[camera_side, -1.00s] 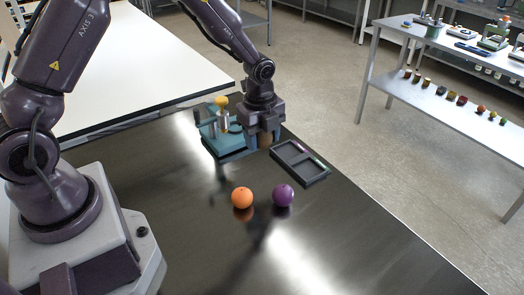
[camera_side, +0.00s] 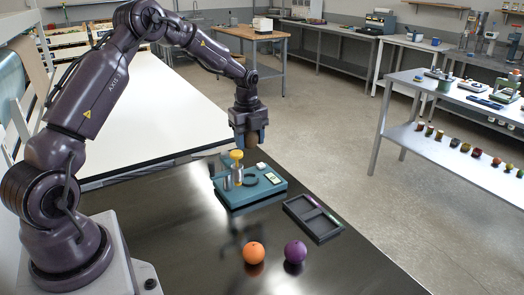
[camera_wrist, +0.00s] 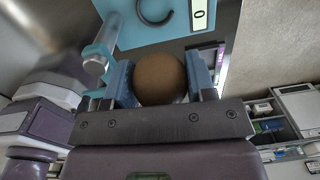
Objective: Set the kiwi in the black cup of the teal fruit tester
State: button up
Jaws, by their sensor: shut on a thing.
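My gripper (camera_side: 249,138) is shut on the brown kiwi (camera_side: 252,141) and holds it in the air above the far side of the teal fruit tester (camera_side: 270,184). In the wrist view the kiwi (camera_wrist: 160,80) sits between the two blue fingers. The tester stands on the dark table with a yellow-topped metal post (camera_side: 237,168) at its left. The black cup (camera_side: 249,181) shows as a dark ring on the tester's deck, and part of it shows in the wrist view (camera_wrist: 156,18). The kiwi is clear of the cup.
A black two-compartment tray (camera_side: 314,218) lies right of the tester. An orange (camera_side: 253,253) and a purple fruit (camera_side: 295,251) rest on the dark table in front. The dark table's front left is clear.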

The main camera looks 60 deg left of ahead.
send_over(249, 181)
notch_tip(249, 181, down, 4)
jog(key=f, duration=0.1)
jog(key=shift+a+f, duration=0.1)
jog(key=shift+f, duration=2.75)
jog(key=shift+f, duration=0.65)
jog(key=o, duration=0.9)
jog(key=shift+o, duration=0.6)
jog(key=shift+s+f, duration=0.1)
jog(key=shift+s, duration=0.1)
jog(key=shift+w, duration=0.15)
